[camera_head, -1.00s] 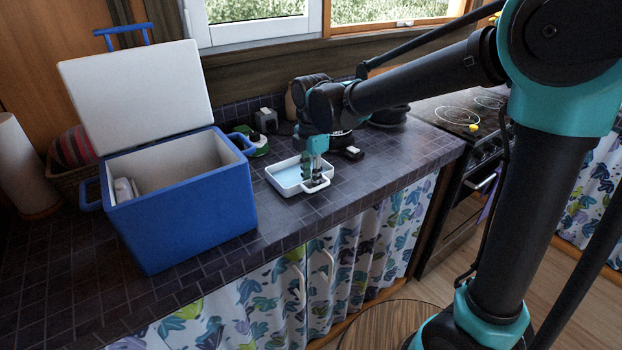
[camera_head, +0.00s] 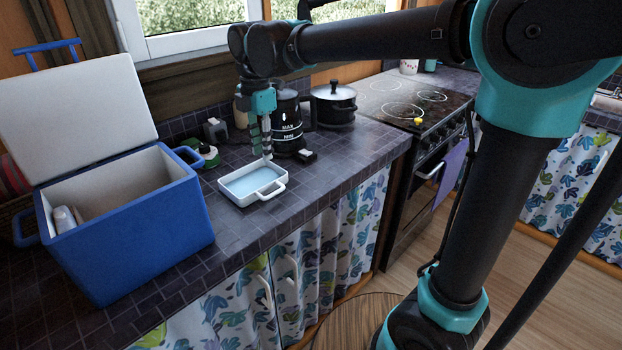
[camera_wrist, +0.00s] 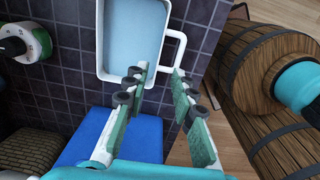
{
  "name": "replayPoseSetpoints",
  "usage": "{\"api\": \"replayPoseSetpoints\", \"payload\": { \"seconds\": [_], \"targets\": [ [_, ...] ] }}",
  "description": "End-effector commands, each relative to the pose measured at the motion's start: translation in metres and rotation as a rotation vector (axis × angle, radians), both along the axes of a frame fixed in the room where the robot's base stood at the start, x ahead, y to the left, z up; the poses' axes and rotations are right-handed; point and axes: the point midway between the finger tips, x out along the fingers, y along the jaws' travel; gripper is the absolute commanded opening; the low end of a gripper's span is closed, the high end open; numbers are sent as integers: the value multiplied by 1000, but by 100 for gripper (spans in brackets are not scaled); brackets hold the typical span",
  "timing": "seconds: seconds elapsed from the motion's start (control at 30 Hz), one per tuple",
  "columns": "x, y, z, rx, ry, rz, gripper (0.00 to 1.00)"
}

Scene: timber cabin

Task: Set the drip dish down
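A blue cooler (camera_head: 150,240) with its lid up stands left of the dish. A black kettle (camera_head: 287,125), a small dark box (camera_head: 307,155) and a pot (camera_head: 334,103) stand behind and right. The counter's front edge is close to the dish. A wooden barrel (camera_wrist: 265,55) is below.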

Motion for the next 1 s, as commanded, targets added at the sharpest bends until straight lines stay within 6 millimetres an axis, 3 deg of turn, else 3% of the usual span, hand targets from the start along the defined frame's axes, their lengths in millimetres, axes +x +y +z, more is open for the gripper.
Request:
{"api": "replayPoseSetpoints", "payload": {
  "seconds": [0.17, 0.27, 0.37, 0.5, 0.7, 0.83, 1.0],
  "targets": [
    [3, -6, -3, 3, -2, -34, 26],
    [12, -32, -17, 19, -16, -171, 26],
    [23, -78, -42, 50, -38, -430, 26],
    [28, -159, -87, 116, -74, -895, 26],
    [1, -265, -150, 234, -116, -1556, 26],
    [-29, -317, -186, 323, -135, -1942, 26],
    [-63, -355, -217, 417, -147, -2277, 26]
  ]
}}
